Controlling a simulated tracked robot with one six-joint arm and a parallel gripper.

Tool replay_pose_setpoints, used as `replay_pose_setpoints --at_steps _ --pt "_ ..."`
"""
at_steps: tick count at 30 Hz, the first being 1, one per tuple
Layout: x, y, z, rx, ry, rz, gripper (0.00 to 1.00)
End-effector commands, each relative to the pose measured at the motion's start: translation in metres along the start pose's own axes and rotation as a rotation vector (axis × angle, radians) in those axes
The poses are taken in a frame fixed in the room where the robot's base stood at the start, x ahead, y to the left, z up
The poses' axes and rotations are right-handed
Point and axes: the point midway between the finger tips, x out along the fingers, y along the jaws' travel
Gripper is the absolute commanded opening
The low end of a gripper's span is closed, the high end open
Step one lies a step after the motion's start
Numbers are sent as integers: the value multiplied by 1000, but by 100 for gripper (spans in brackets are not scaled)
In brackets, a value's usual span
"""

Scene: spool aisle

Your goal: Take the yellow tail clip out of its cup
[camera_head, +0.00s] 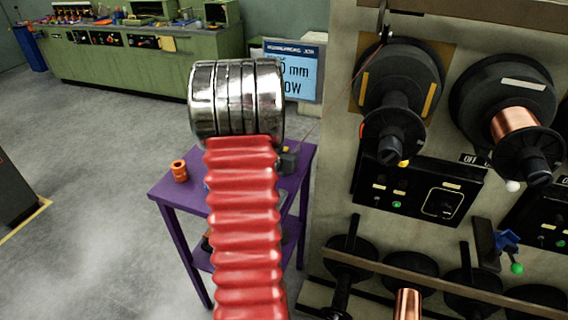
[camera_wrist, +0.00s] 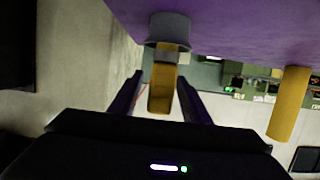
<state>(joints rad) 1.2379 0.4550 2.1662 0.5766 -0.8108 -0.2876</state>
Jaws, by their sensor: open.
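In the wrist view, the yellow tail clip (camera_wrist: 161,88) sticks out of a grey cup (camera_wrist: 168,30) on the purple surface. My gripper (camera_wrist: 160,96) is open, with one dark purple finger on each side of the clip. The clip appears between the fingers; I cannot tell whether either finger touches it. In the head view, my red ribbed arm and its metal end hide the gripper, the clip and the cup.
The purple table (camera_head: 192,196) stands mid-floor, with an orange object (camera_head: 179,171) at its left. An orange-yellow cylinder (camera_wrist: 288,105) stands right of the clip in the wrist view. A spool rack (camera_head: 335,180) closes the right side; a green bench (camera_head: 140,62) is behind.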

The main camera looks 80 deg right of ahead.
Motion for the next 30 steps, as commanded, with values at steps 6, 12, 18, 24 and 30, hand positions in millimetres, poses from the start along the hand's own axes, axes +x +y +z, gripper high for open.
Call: replay_pose_setpoints --at_steps 6,12,18,24,30 --pt "0 0 0 0 0 0 43" --pt "0 0 0 0 0 0 32" --pt "0 0 0 0 0 0 18" --pt "0 0 0 0 0 0 4" --pt "0 0 0 0 1 0 0"
